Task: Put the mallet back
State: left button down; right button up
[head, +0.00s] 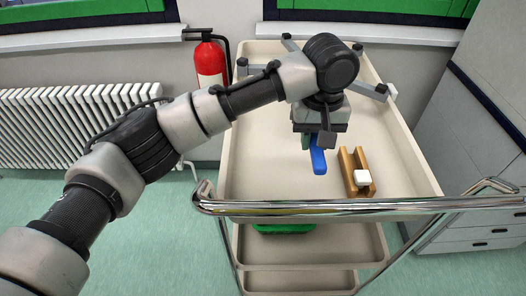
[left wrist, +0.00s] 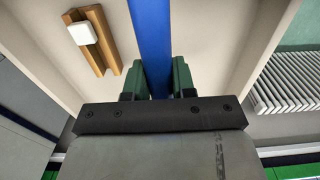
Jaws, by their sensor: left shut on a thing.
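My left gripper (head: 318,136) is above the tray top of the trolley (head: 262,165), pointing down. It is shut on a blue bar-shaped part (head: 318,161), which looks like the mallet's handle. In the left wrist view the blue mallet handle (left wrist: 152,40) runs up between the two green fingers (left wrist: 158,80). The mallet's head cannot be made out in either view. A wooden holder (head: 347,168) with a groove lies on the tray, right of the blue handle and apart from it. A white block (head: 363,177) sits at its near end. My right gripper is not in view.
A grey stand (head: 374,91) with several spread legs is at the tray's far end, partly behind my arm. A chrome push bar (head: 330,208) crosses the near edge. A fire extinguisher (head: 210,66) and radiator (head: 75,122) are left; drawers (head: 480,220) are right.

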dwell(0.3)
pick_arm(q)
jog(key=w+a+f+p, duration=0.1)
jog(key=w+a+f, duration=0.1)
jog(key=a, duration=0.1)
jog(key=w+a+f+p, duration=0.1)
jog(key=a+f, duration=0.1)
jog(key=a, duration=0.1)
jog(key=w+a+f+p, duration=0.1)
jog(key=w+a+f, duration=0.1)
jog(key=a+f, duration=0.1)
jog(key=shift+w+a, duration=0.35)
jog(key=shift+a, duration=0.2)
jog(key=shift+f, duration=0.3)
jog(key=shift+f+p, duration=0.8)
jog(key=shift+p, duration=0.3)
jog(key=shift+f, duration=0.65)
jog(key=c, duration=0.9)
grip_release()
jog(key=shift+s+f, duration=0.1)
jog(key=shift+f, duration=0.05)
